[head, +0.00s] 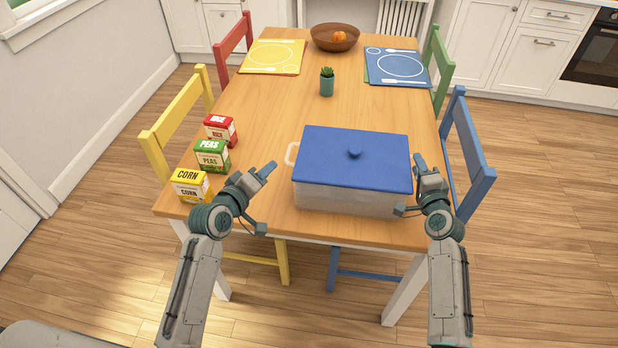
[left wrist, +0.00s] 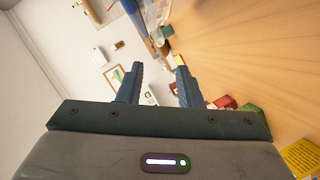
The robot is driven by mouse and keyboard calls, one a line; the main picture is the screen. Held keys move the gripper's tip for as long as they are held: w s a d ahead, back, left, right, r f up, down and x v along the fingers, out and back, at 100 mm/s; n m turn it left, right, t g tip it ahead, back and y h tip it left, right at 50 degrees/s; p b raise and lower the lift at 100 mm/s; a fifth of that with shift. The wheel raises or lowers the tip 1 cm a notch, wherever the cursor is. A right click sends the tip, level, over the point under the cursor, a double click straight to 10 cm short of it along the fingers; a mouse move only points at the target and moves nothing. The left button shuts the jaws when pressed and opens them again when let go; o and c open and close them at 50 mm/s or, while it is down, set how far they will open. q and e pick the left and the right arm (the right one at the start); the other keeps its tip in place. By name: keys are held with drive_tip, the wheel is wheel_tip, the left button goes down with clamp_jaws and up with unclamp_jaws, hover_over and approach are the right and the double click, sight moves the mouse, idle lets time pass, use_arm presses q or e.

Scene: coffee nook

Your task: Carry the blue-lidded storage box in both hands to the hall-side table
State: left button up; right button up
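The storage box (head: 345,200) has clear walls and a blue lid (head: 350,155) with a round knob. It sits on the near right part of the wooden table, lid on. A pale handle (head: 291,153) sticks out at its left end; the right handle is not visible. My left gripper (head: 265,199) is open and empty, left of the box with a gap between. The left wrist view shows its two fingers (left wrist: 155,84) apart with nothing between. My right gripper (head: 411,186) is open at the box's right end; I cannot tell whether it touches.
Rice (head: 221,130), peas (head: 212,156) and corn (head: 190,186) boxes stand along the left edge of the table (head: 280,110). A potted plant (head: 327,82), a brown bowl (head: 335,37) and yellow and blue placemats lie farther back. A blue chair (head: 468,150) stands close on the right.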

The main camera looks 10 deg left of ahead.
drive_tip(key=shift+s, duration=0.1)
drive_tip(key=shift+s+d, duration=0.1)
drive_tip(key=shift+s, duration=0.15)
use_arm(q)
drive_tip(key=shift+s+a+r, duration=0.1)
drive_tip(key=shift+s, duration=0.2)
use_arm(e)
drive_tip(key=v, duration=1.1)
drive_tip(key=shift+s+r, duration=0.1)
drive_tip(key=shift+s, duration=0.1)
